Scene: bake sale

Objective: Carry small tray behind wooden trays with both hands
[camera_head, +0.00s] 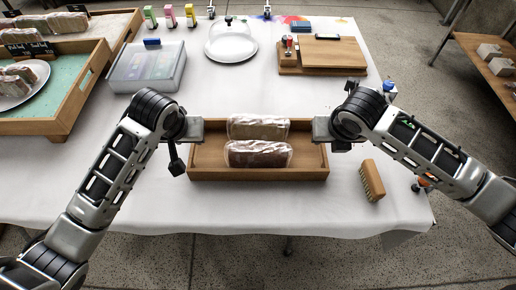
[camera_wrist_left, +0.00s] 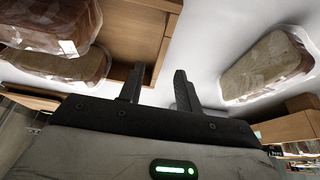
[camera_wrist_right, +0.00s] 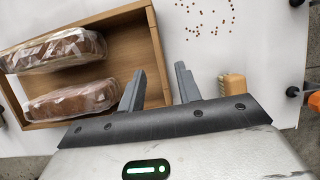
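The small wooden tray (camera_head: 258,174) lies on the white cloth near the table's front and holds two wrapped loaves (camera_head: 258,154). My left gripper (camera_head: 199,130) is at its left end; in the left wrist view (camera_wrist_left: 160,88) its fingers are apart, near the tray's end wall (camera_wrist_left: 150,62). My right gripper (camera_head: 318,130) is at the right end; in the right wrist view (camera_wrist_right: 161,88) its fingers are apart on either side of the end wall (camera_wrist_right: 157,52). Large wooden trays (camera_head: 66,103) stand at the back left, holding wrapped goods and a plate.
A brush (camera_head: 372,180) lies right of the small tray. A clear plastic box (camera_head: 148,68), a domed plate (camera_head: 231,42) and a wooden board (camera_head: 328,52) stand behind it. The left wrist view shows another wrapped loaf (camera_wrist_left: 268,66) on the cloth.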

